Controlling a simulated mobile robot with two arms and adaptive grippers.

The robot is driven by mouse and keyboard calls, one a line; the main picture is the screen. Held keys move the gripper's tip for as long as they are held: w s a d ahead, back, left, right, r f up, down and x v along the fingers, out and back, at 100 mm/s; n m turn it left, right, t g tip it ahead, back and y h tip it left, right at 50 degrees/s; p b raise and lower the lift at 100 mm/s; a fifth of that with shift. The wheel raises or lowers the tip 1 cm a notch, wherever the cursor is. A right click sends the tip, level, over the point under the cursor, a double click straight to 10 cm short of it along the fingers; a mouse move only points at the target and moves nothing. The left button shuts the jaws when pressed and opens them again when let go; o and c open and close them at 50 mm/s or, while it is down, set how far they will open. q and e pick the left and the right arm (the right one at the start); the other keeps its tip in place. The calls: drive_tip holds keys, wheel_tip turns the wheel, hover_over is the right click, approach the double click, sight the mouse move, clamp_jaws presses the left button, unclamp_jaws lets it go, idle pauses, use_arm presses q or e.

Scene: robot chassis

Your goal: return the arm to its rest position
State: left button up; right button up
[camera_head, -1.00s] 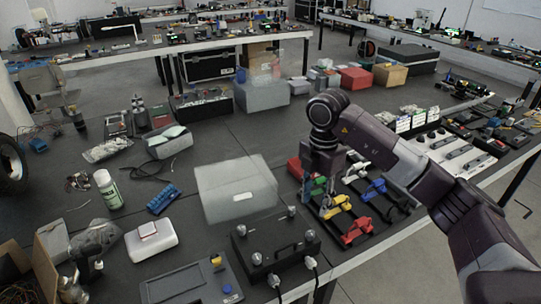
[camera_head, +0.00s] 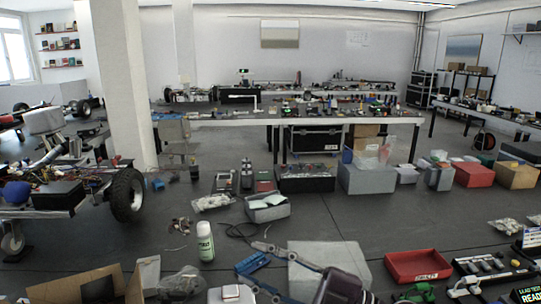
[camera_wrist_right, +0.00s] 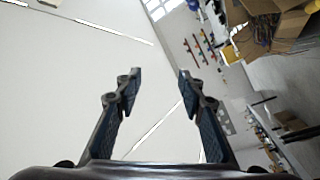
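My right gripper (camera_head: 254,264) is low in the middle of the head view, its dark wrist to the right and its two fingers reaching left. In the right wrist view the fingers (camera_wrist_right: 159,73) are wide apart with nothing between them. Behind them in that view are pale wall or ceiling and, at the right, a tilted part of the room. Most of the right arm is out of the head view. My left arm and gripper are not in view.
A wheeled chassis (camera_head: 60,197) stands at the left. Grey surface beyond the bottle is partly clear.

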drive_tip(key=w+d+m+t+h, duration=0.5)
drive_tip(key=d+m+t+h, duration=0.5)
drive_tip(key=m+t, duration=0.35)
drive_tip(key=s+d+f+m+g+h, duration=0.3)
drive_tip(key=d+f+m+g+h, duration=0.45)
drive_tip(key=d+f, duration=0.6)
drive_tip(key=s+f+m+g+h, duration=0.2)
drive_tip(key=s+f+g+h, duration=0.15)
drive_tip(key=s+f, duration=1)
drive_tip(key=s+a+f+g+y, duration=0.1)
drive_tip(key=s+f+g, duration=0.25)
drive_tip(key=s, duration=0.25)
drive_tip(key=s+f+g+y, duration=0.1)
drive_tip(key=s+f+g, duration=0.25)
drive_tip(key=s, duration=0.35)
wheel_tip(320, 180, down, 27)
drive_tip(key=s+n, duration=0.1)
drive_tip(key=s+d+f+g, duration=0.2)
drive_tip(key=s+f, duration=1.3)
drive_tip(key=s, duration=0.2)
drive_tip(key=shift+s+d+f, duration=0.25)
drive_tip(key=shift+d+f, duration=0.1)
drive_tip(key=shift+f, duration=0.05)
